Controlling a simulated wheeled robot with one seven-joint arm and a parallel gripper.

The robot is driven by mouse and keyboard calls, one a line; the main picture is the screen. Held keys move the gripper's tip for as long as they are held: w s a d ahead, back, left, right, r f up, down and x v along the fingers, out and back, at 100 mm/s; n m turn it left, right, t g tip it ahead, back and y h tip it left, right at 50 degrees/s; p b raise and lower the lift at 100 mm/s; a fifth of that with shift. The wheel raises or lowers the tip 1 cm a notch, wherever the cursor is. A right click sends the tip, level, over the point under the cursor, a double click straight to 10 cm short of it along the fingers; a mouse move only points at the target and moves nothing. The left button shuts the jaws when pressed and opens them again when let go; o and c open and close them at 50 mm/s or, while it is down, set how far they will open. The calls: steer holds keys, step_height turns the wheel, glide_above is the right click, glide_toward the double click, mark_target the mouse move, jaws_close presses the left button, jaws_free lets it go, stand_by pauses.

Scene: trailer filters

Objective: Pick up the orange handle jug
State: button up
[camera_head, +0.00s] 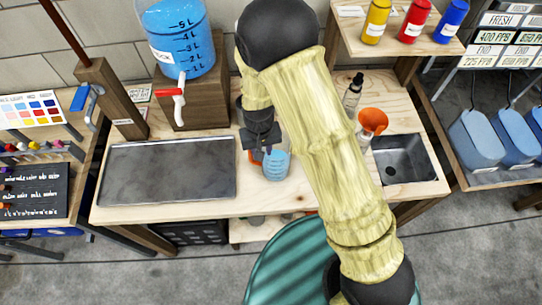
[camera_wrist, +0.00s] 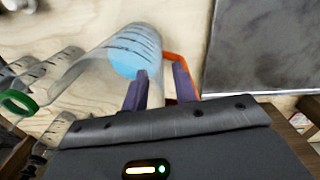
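The orange handle jug (camera_head: 276,166) stands on the wooden counter, to the right of the metal tray. It is clear, with blue liquid inside. In the wrist view the jug (camera_wrist: 128,50) is ahead of the fingers, and its orange handle (camera_wrist: 190,66) is on its right side. My gripper (camera_head: 258,150) is at the handle side of the jug. In the wrist view my gripper (camera_wrist: 161,75) has its two purple fingers apart, with the right finger overlapping the handle loop. I cannot tell whether the handle lies between the fingers.
A metal tray (camera_head: 168,168) lies left of the jug. A sink (camera_head: 404,158), a bottle (camera_head: 352,93) and an orange funnel (camera_head: 372,121) are to the right. A blue water dispenser (camera_head: 178,38) stands behind. Other clear vessels, one green-rimmed (camera_wrist: 18,102), are close by.

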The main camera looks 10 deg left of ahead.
steer(key=shift+f, duration=0.65)
jaws_close()
stand_by(1.3)
